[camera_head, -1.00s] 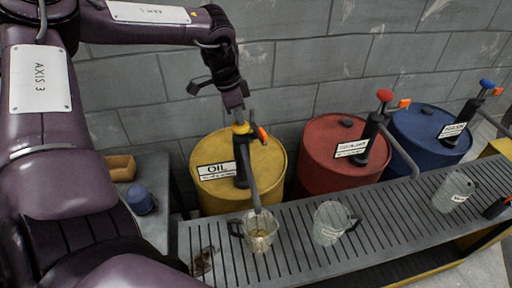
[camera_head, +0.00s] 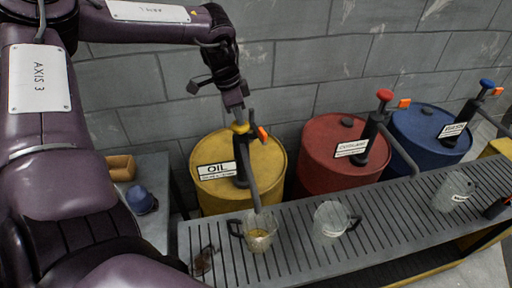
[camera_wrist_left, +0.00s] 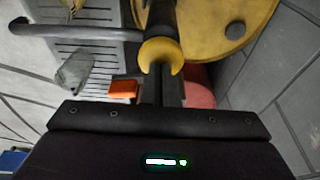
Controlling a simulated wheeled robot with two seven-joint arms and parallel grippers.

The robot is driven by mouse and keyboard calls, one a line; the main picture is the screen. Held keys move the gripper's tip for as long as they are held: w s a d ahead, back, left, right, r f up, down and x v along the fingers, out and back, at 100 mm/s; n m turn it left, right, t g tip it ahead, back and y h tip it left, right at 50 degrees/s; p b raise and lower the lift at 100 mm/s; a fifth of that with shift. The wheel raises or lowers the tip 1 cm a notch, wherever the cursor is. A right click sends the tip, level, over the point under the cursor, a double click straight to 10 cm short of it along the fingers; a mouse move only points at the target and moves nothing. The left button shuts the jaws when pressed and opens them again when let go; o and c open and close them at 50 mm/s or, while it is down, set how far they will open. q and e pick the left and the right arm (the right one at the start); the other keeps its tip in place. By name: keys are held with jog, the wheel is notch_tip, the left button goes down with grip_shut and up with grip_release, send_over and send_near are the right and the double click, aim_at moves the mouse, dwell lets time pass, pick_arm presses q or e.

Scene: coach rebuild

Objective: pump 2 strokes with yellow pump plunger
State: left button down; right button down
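The yellow pump plunger (camera_head: 240,128) tops the dark pump on the yellow OIL drum (camera_head: 216,183). Its knob sits low, close to the pump body, unlike the raised red knob beside it. My left gripper (camera_head: 238,109) is directly above the knob, pointing down, its fingertips together and seemingly touching the knob's top. In the left wrist view the yellow knob (camera_wrist_left: 160,55) shows around the fingertips, which hide its middle. The pump's spout reaches down to a clear jug (camera_head: 260,232) holding some amber liquid. My right gripper is not in view.
A red drum (camera_head: 326,170) and a blue drum (camera_head: 413,143) with similar pumps stand to the right. Two more jugs (camera_head: 331,221) (camera_head: 453,191) stand on the slatted bench (camera_head: 300,262). A blue cap (camera_head: 140,200) and a tan box (camera_head: 121,168) are at left. A block wall is behind.

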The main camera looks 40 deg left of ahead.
pick_arm(q)
jog(key=shift+w+d+p+v, duration=0.15)
jog(key=shift+p+v, duration=0.4)
jog(key=shift+v, duration=0.45)
jog(key=shift+w+d+p+v, duration=0.15)
jog(key=shift+p+v, duration=0.35)
jog(key=shift+v, duration=0.5)
jog(key=shift+w+d+p+v, duration=0.15)
jog(key=shift+p+v, duration=0.4)
jog(key=shift+v, duration=0.5)
jog(key=shift+r, duration=0.1)
jog(key=shift+b+x, duration=0.8)
jog(key=shift+x, duration=0.1)
jog(key=shift+s+a+f+b, duration=0.1)
jog(key=shift+f+b, duration=1)
jog(key=shift+f, duration=0.2)
jog(key=shift+s+a+f+b, duration=0.1)
jog(key=shift+f+b, duration=1)
jog(key=shift+f, duration=0.15)
jog(key=shift+d+f, duration=0.1)
jog(key=shift+f, duration=0.1)
jog(key=shift+w+d+p+v, duration=0.2)
jog(key=shift+p+v, duration=0.45)
jog(key=shift+v, duration=0.55)
jog(key=shift+w+d+p+v, duration=0.15)
jog(key=shift+w+p+v, duration=0.1)
jog(key=shift+p+v, duration=0.7)
jog(key=shift+w+d+p+v, duration=0.2)
jog(key=shift+p+v, duration=0.2)
jog(key=shift+v, duration=1)
